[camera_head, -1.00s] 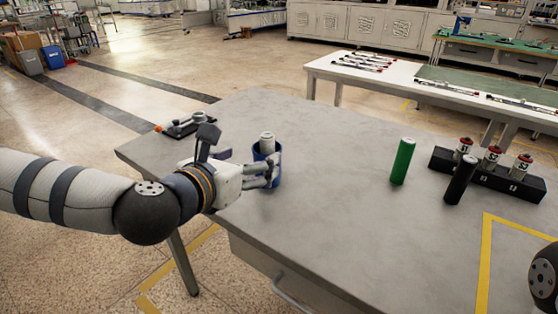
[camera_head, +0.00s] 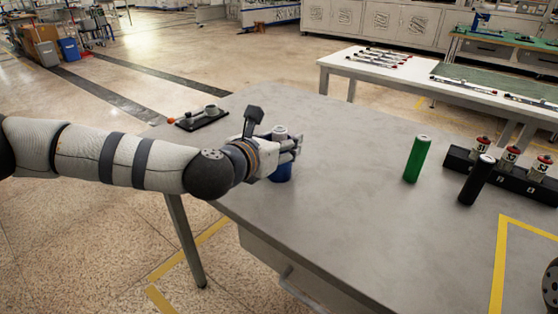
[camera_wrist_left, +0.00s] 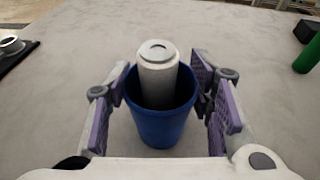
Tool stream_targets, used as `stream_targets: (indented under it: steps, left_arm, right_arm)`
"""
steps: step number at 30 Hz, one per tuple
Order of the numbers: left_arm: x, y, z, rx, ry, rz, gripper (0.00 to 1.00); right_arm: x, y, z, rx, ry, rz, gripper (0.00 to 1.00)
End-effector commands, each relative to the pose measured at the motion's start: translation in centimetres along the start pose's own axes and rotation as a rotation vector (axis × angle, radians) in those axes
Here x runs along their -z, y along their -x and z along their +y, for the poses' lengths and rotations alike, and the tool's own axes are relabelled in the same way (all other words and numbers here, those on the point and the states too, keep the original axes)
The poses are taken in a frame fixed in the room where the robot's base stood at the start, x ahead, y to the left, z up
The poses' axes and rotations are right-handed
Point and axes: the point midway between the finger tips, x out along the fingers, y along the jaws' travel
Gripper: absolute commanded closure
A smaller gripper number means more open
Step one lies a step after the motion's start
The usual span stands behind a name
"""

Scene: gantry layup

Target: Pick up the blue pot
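The blue pot (camera_head: 283,173) stands upright on the grey table, near its left part. A white cylinder (camera_wrist_left: 157,72) with a grey top stands inside it and sticks out above the rim. My left gripper (camera_head: 290,146) is at the pot, coming from the left, and hides part of it in the head view. In the left wrist view the pot (camera_wrist_left: 162,126) sits between the spread finger pads, one on each side. The pads look close to the rim; I cannot tell whether they touch. My right gripper is not in view.
On the grey table (camera_head: 340,215) stand a green cylinder (camera_head: 417,158), a black cylinder (camera_head: 477,180) and a dark rack (camera_head: 518,179) with red-topped cylinders. A small black fixture (camera_head: 202,117) lies behind my left gripper. The table's middle is clear.

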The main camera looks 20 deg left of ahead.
Motion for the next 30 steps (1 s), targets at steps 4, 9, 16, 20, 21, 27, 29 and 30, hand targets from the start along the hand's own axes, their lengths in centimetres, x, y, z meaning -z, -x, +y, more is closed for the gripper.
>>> stream_targets:
  steps: [4, 9, 16, 20, 21, 27, 29, 30]
  left_arm:
    - [0.0, 0.0, 0.0, 0.0, 0.0, -0.001, 0.79]
    - [-0.4, 0.1, 0.0, 0.0, -0.001, -0.002, 0.79]
    - [-5.5, 1.7, 0.0, -0.001, -0.002, -0.016, 0.79]
    - [-11.6, 3.7, 0.0, -0.001, -0.004, -0.026, 0.79]
    - [-13.4, 4.3, 0.0, -0.002, -0.004, -0.027, 0.79]
    - [-21.1, 6.8, -0.1, -0.002, -0.003, -0.025, 0.79]
    - [-22.7, 7.3, -0.1, -0.001, -0.003, -0.021, 0.79]
    - [-23.7, 7.6, -0.1, -0.001, -0.003, -0.019, 0.79]
  right_arm:
    - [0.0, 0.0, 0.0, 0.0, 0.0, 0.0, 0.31]
    - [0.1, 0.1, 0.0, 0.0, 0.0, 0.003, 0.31]
    - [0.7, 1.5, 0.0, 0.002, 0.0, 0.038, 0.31]
    - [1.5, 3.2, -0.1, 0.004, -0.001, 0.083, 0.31]
    - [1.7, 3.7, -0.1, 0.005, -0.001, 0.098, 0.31]
    - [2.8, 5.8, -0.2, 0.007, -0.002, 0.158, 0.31]
    - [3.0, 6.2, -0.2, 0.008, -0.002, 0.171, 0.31]
    - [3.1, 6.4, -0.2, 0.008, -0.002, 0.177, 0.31]
